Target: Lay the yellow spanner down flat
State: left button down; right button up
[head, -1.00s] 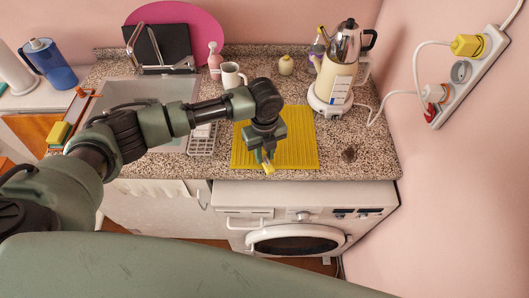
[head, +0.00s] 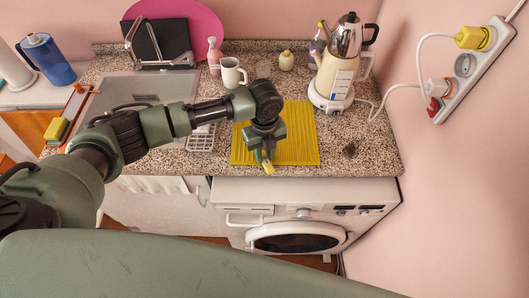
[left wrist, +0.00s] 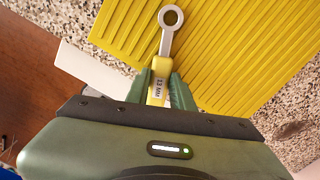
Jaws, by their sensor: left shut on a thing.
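The spanner shows in the left wrist view (left wrist: 166,45), with a grey ring end and a yellow handle marked "13 MM". My left gripper (left wrist: 161,88) is shut on its yellow handle. The ring end points away from the gripper, over the ribbed yellow mat (left wrist: 235,45). In the head view my left gripper (head: 266,158) is over the front part of the mat (head: 300,140), and a bit of the yellow handle (head: 268,168) shows below it. I cannot tell whether the spanner touches the mat. My right gripper is not in view.
A kettle (head: 342,60) on a white base stands right of the mat. A white mug (head: 232,72) and a pink bottle (head: 214,56) stand behind. The sink (head: 130,92) is at left. The washing machine (head: 300,215) is below the counter's front edge.

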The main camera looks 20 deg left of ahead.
pick_arm(q)
jog(key=c, duration=1.1)
grip_release()
jog(key=shift+c, duration=0.2)
jog(key=shift+r, duration=0.15)
jog(key=shift+r, duration=0.35)
notch_tip(320, 180, up, 7)
jog(key=shift+f+b, duration=0.1)
jog(key=shift+b, duration=1)
